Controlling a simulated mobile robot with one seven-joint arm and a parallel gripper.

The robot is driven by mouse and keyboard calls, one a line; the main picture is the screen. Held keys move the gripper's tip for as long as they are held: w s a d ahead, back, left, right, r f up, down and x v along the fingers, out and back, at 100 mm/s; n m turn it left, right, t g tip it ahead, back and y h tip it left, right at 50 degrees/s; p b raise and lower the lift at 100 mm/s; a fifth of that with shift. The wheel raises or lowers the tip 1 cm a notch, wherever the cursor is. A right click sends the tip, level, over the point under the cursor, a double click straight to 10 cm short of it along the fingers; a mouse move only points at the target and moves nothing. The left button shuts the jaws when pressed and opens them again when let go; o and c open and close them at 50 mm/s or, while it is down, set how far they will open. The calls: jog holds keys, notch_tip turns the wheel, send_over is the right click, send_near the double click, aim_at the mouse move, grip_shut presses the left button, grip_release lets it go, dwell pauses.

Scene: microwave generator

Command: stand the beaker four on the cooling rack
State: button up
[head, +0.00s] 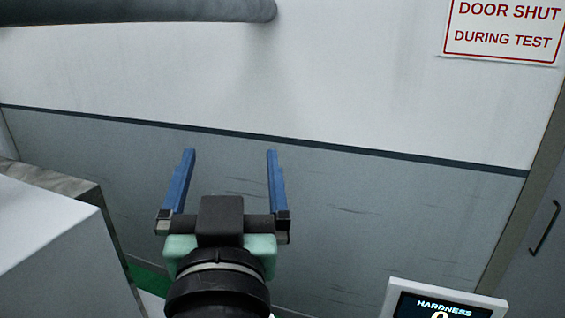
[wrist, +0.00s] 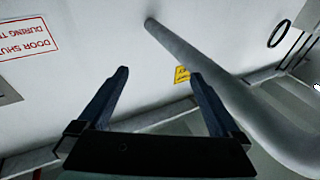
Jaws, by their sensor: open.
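My gripper (head: 230,152) is open and empty, with its two blue fingers spread apart in front of a white and grey wall. It also shows in the wrist view (wrist: 159,72), with nothing between the fingers. No beaker and no cooling rack can be made out in either view.
A thick grey pipe (head: 140,12) runs along the upper wall (head: 350,90). A white box-like block (head: 50,235) stands at the left. A screen reading HARDNESS (head: 445,305) is at the lower right, near a grey door (head: 540,220). A yellow sign (wrist: 182,75) hangs behind the fingers.

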jog(key=s+d+r+t, duration=0.2)
jog(key=s+r, duration=0.1)
jog(key=r, duration=0.3)
jog(key=s+d+r+t+h, duration=0.1)
jog(key=s+r+t, duration=0.1)
jog(key=r, duration=0.3)
jog(key=s+d+r+t+h, duration=0.1)
jog(key=s+d+r+t, duration=0.1)
jog(key=r, duration=0.4)
jog(key=shift+s+d+r+t, duration=0.35)
jog(key=shift+s+t, duration=0.15)
jog(key=shift+s, duration=0.35)
